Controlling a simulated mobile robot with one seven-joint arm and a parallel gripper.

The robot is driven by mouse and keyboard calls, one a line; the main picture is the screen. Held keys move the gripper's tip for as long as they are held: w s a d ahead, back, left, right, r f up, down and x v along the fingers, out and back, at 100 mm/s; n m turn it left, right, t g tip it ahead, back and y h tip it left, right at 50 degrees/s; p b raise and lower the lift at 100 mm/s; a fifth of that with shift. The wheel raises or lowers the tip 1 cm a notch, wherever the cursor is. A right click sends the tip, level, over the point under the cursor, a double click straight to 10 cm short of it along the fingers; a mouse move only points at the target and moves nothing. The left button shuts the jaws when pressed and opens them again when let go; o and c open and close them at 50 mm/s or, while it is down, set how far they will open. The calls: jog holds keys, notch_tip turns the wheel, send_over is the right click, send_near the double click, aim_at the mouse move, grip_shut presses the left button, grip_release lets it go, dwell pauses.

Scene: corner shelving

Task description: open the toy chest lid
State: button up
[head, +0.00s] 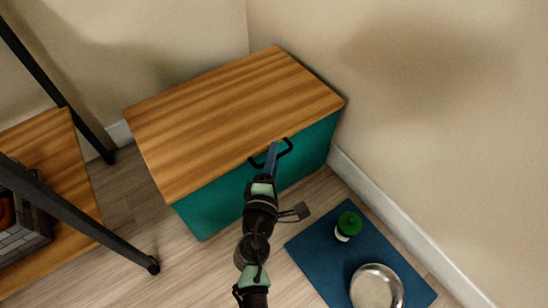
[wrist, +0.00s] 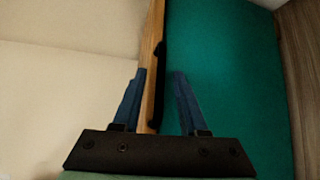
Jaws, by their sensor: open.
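The toy chest has a wooden lid (head: 225,120) and a green body (head: 305,155); the lid lies flat and closed. A black handle (head: 288,147) is at its front edge, partly hidden by my gripper (head: 271,158). In the wrist view, the lid's wooden edge (wrist: 153,35) and the dark handle (wrist: 160,55) run between the two blue fingers of my open gripper (wrist: 158,74). One finger is on the wall side of the edge, the other is over the green front (wrist: 225,70). I cannot tell whether either finger touches the handle.
A blue mat (head: 335,262) with a green-capped bottle (head: 348,226) and a metal bowl (head: 377,290) lies right of my arm. A black-framed wooden shelf (head: 45,150) stands at the left. Walls (head: 400,90) close in behind and right of the chest.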

grip_shut()
dwell(1.4)
